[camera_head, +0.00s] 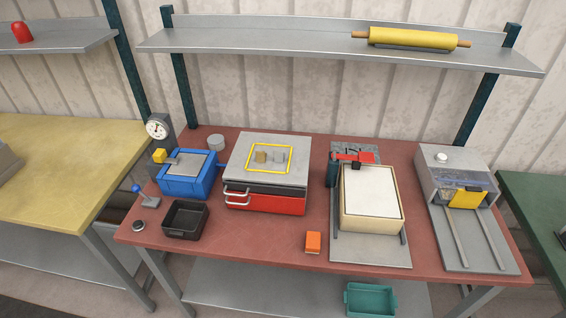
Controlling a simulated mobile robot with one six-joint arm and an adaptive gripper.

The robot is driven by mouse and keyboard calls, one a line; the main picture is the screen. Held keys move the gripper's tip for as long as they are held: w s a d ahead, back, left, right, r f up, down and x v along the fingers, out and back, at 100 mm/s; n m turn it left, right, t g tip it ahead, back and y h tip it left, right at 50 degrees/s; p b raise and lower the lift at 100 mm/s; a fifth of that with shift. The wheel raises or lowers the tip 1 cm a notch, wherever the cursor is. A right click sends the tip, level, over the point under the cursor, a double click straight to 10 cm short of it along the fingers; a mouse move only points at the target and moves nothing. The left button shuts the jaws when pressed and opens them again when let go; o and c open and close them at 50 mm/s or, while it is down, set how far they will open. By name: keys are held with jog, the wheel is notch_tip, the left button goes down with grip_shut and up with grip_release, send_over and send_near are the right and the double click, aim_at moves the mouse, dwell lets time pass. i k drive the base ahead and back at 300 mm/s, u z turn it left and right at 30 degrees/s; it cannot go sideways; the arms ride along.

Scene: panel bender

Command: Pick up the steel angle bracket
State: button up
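A small grey piece (278,157), which looks like the steel angle bracket, is on the flat grey top of the red box with drawers (265,204). It sits inside a yellow square outline (270,145) marked on that top. A small tan-brown piece (261,157) is close beside it on the left, inside the same outline. The pieces are too small to tell their exact shape or whether they touch. My gripper is not in view.
A blue bin-like unit (187,186) and a black tray (185,219) stand left of the red box. A framed white board (371,196) and a guarded machine (457,180) stand right. An orange block (313,242) lies near the front edge. A shelf (330,43) spans above.

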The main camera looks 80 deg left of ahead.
aim_at(278, 157)
jog(key=k, duration=1.85)
jog(key=z, duration=1.3)
jog(key=k, duration=0.1)
jog(key=u, duration=3.2)
jog(key=i, duration=0.5)
jog(key=z, duration=0.05)
